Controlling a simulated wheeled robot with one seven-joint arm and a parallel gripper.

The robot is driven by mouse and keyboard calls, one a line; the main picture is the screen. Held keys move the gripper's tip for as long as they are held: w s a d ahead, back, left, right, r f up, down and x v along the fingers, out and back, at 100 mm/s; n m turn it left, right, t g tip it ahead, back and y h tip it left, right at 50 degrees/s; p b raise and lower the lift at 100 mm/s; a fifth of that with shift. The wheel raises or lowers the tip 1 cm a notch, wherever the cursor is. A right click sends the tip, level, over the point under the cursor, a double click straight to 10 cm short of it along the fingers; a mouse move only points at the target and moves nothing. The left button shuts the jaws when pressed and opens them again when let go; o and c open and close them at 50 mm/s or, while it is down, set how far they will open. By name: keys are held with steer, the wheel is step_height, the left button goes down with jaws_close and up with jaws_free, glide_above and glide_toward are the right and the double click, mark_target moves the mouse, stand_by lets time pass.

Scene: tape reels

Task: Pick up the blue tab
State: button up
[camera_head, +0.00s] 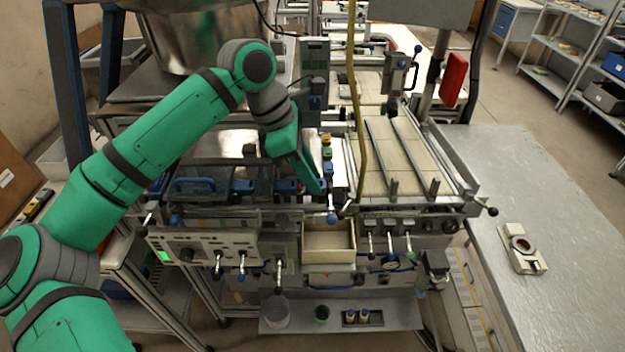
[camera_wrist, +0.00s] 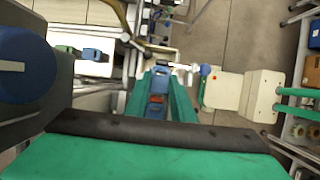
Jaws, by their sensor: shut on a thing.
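My gripper (camera_head: 320,188) reaches down over the front edge of the machine in the head view. In the wrist view, the two green fingers of my gripper (camera_wrist: 160,76) close around a small blue piece (camera_wrist: 157,84), which I take to be the blue tab. A red-orange patch shows just below the blue part, between the fingers. In the head view I cannot pick out the held tab, as the green fingers cover that spot. I cannot tell whether it is still attached to the machine.
A blue ball knob (camera_head: 332,218) sits just below my fingers. An open cream bin (camera_head: 329,254) is under the machine's front edge. Blue clamps (camera_head: 243,187) line the rail to the left. A grey table (camera_head: 565,240) at right holds a cream block (camera_head: 522,248) and has free room.

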mark_target(321, 183)
steer(key=shift+r, duration=0.45)
step_height(321, 183, up, 2)
steer(key=shift+r, duration=0.1)
steer(key=s+a+r, duration=0.6)
steer(key=s+r, duration=0.4)
steer(key=s, duration=0.2)
steer(key=shift+s+a, duration=0.2)
steer(key=shift+a, duration=0.05)
